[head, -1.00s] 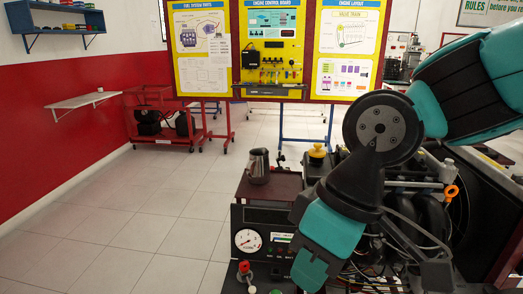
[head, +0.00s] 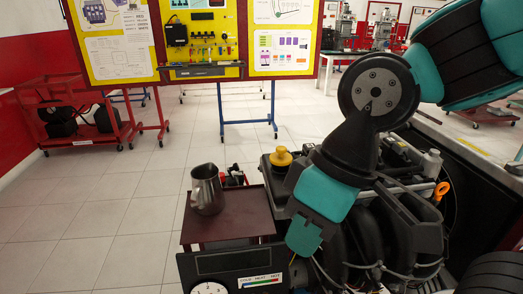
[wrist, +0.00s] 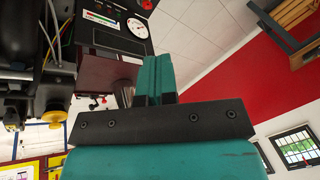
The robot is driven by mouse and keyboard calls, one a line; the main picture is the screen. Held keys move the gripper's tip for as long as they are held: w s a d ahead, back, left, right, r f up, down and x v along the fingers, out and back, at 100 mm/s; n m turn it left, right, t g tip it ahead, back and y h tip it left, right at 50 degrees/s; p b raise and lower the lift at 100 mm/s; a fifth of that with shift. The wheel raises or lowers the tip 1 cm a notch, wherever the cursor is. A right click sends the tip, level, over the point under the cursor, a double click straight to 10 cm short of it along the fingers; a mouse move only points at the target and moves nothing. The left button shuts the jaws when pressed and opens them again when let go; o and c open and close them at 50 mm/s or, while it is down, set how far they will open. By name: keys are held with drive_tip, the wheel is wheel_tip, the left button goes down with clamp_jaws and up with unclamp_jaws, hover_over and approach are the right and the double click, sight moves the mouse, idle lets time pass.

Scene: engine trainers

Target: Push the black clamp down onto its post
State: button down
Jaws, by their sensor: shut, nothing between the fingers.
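My gripper (head: 303,238) hangs in front of the engine trainer in the head view, pointing down. Its teal fingers also show in the wrist view (wrist: 155,78), pressed together and empty. No black clamp or post can be made out for certain. My arm hides part of the engine.
A metal jug (head: 207,190) stands on a brown tray top (head: 230,225) left of my gripper. A yellow cap (head: 281,157) and orange ring (head: 441,190) are on the engine (head: 370,235). A gauge panel (head: 235,275) is in front. Open floor lies left.

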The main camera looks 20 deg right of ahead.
drive_tip(key=shift+w+d, duration=0.2)
drive_tip(key=shift+d, duration=0.05)
drive_tip(key=w+m+t, duration=0.2)
drive_tip(key=w+m, duration=0.2)
drive_tip(key=w, duration=1.6)
drive_tip(key=w+d+f+m+t, duration=0.1)
drive_tip(key=w+d+f, duration=0.1)
drive_tip(key=w, duration=0.4)
drive_tip(key=w+d+f+m+t, duration=0.1)
drive_tip(key=w+d+f+m, duration=0.1)
drive_tip(key=w, duration=0.5)
drive_tip(key=w+d+f+m+t, duration=0.1)
drive_tip(key=w+d+f+m, duration=0.1)
drive_tip(key=w, duration=0.4)
wheel_tip(320, 180, down, 2)
drive_tip(key=shift+w+d+f+h+p, duration=0.3)
drive_tip(key=shift+w+d+h, duration=0.1)
drive_tip(key=shift+d, duration=0.35)
drive_tip(key=p+x, duration=0.1)
drive_tip(key=x, duration=0.9)
drive_tip(key=shift+p, duration=0.4)
